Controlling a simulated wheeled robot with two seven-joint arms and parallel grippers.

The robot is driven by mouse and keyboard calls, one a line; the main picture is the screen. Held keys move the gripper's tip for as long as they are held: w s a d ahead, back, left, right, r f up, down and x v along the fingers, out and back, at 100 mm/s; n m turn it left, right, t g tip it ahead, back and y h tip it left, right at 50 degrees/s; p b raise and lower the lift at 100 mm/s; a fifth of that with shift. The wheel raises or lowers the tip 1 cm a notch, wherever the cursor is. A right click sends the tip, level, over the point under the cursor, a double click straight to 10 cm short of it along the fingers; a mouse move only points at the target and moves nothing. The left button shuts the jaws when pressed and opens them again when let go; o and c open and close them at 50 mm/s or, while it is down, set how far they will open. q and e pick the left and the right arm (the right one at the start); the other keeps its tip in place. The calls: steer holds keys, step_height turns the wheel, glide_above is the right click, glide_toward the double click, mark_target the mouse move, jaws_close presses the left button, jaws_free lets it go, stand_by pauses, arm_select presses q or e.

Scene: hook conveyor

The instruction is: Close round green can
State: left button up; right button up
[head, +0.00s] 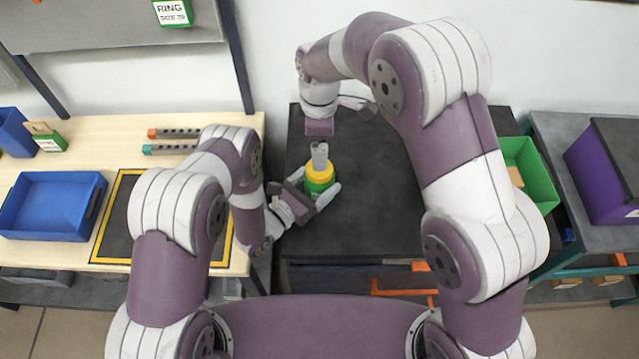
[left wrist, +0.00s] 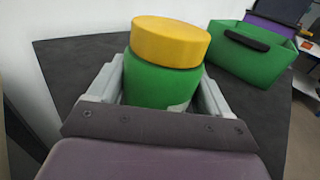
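The round green can (head: 319,187) stands upright on the dark table, with a yellow lid (head: 318,173) on top. In the left wrist view the green can (left wrist: 160,85) carries the yellow lid (left wrist: 170,38), which looks wider than the body; I cannot tell whether it is fully seated. My left gripper (head: 312,190) has one finger on each side of the can body and appears shut on it, below the lid. My right gripper (head: 319,155) points down over the lid, its fingertips overlapping it in the head view. Its fingers look close together, but their gap is unclear.
The dark table (head: 375,220) is otherwise clear around the can. A green bin (head: 530,172) and a purple bin (head: 605,170) stand to the right. A blue tray (head: 97,205) and a yellow-edged dark mat (head: 118,220) lie on the wooden table at left.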

mark_target(319, 183)
arm_select(q)
jaws_close()
arm_select(e)
steer(key=n, duration=0.9)
steer(key=shift+f, duration=0.1)
step_height(319, 183, down, 8)
steer(key=shift+r, duration=0.1)
